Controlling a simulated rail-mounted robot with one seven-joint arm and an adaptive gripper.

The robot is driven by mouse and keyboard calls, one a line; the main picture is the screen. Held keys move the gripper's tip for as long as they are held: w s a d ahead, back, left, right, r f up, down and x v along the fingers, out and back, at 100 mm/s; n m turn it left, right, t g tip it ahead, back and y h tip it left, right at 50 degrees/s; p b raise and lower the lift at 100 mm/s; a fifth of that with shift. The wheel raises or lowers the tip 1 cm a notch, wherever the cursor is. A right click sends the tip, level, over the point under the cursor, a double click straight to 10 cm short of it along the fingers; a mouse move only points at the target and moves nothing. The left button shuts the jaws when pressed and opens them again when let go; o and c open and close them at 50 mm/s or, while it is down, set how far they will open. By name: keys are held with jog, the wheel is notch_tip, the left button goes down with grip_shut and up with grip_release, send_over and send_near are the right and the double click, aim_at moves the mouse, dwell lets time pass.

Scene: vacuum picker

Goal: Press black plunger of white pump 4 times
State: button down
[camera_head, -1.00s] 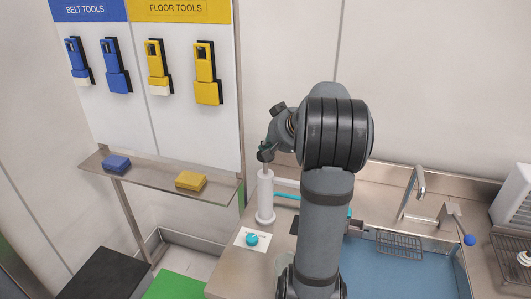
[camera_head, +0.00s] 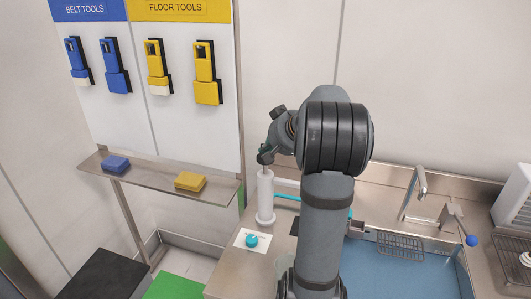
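The white pump (camera_head: 265,198) stands upright on the steel counter, left of my arm. My gripper (camera_head: 265,158) is directly above the pump, pointing down at its top. A thin short stem shows between the gripper's tips and the white body. The black plunger cannot be made out apart from the dark fingers, so I cannot tell whether they touch it or are open or shut.
A teal round object (camera_head: 251,240) lies on a white card in front of the pump. A teal hose (camera_head: 287,197) runs to the right behind my arm. A blue sink (camera_head: 410,270) with a faucet (camera_head: 415,190) is at right. A shelf (camera_head: 148,178) holds blue and yellow blocks.

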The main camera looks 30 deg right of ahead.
jog(key=shift+f+b, duration=1.2)
jog(key=shift+b, duration=0.05)
dwell(0.9)
jog(key=shift+r, duration=0.1)
jog(key=shift+r+p, duration=1.75)
jog(key=shift+r, duration=0.75)
jog(key=shift+r+p, duration=1.7)
jog(key=shift+r, duration=0.8)
jog(key=c, duration=2.5)
grip_release()
jog(key=shift+c, duration=0.2)
